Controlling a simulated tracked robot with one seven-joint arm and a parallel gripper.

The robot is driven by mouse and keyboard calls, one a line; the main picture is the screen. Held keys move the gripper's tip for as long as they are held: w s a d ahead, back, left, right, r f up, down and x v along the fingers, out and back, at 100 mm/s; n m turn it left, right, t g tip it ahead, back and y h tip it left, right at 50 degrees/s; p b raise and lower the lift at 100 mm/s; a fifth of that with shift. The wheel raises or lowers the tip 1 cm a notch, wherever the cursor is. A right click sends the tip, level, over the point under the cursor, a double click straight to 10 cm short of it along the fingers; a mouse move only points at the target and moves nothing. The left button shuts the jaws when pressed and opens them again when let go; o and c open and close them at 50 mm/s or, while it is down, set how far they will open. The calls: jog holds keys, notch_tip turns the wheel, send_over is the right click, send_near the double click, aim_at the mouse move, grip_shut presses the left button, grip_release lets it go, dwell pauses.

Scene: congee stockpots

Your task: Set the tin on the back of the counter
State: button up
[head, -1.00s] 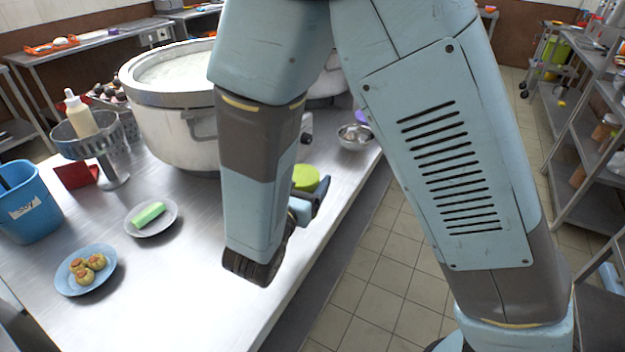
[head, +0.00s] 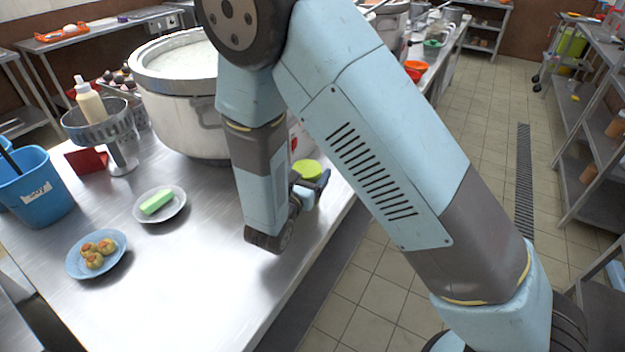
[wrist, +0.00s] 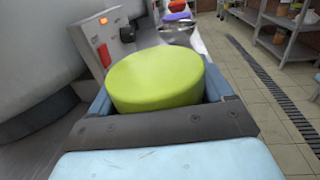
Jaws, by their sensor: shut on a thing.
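The tin is a short, round, lime-green thing. It shows in the head view (head: 307,169) near the counter's right edge, partly hidden by my arm, and large in the wrist view (wrist: 155,78). My gripper (head: 312,188) is shut on it, with a blue finger on each side of the tin in the wrist view. The tin's underside is hidden, so I cannot tell whether it touches the counter. The steel counter (head: 190,270) runs away from me, and its back part is largely hidden by my arm and a big stockpot (head: 185,115).
A grey box with a red switch (wrist: 105,45) is close on the tin's left in the wrist view. A metal bowl (wrist: 178,32) lies beyond. A plate with a green block (head: 160,204), a blue plate of buns (head: 96,254) and a blue bin (head: 38,190) stand left. The front middle is clear.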

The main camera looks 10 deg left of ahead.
jog(key=shift+f, duration=1.05)
jog(key=o, duration=1.2)
jog(key=shift+f, duration=0.1)
jog(key=shift+c, duration=0.2)
jog(key=shift+s, duration=0.1)
jog(key=v, duration=1.2)
